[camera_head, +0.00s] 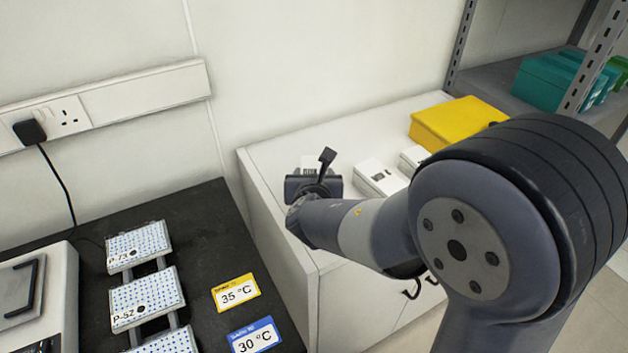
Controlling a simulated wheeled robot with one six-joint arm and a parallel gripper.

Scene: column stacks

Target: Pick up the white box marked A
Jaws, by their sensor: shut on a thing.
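My gripper (314,180) is over the left part of the white cabinet top, seen from behind at the end of my arm. It is shut on a white box (309,161), of which only a small part with a dark marking shows behind the gripper. I cannot read a letter on it, and the fingertips are hidden. I cannot tell whether the box touches the cabinet top. A second white box (379,178) with a dark label lies to the right, and another white box (414,158) is beyond it, partly hidden by my arm.
The white cabinet (275,158) stands against the wall. A yellow box (447,122) is at its back right. A grey shelf (487,82) holds teal boxes (547,80). On the dark bench (205,215) are dotted racks (146,298), a yellow 35 °C card (236,293) and a blue-edged 30 °C card (256,337).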

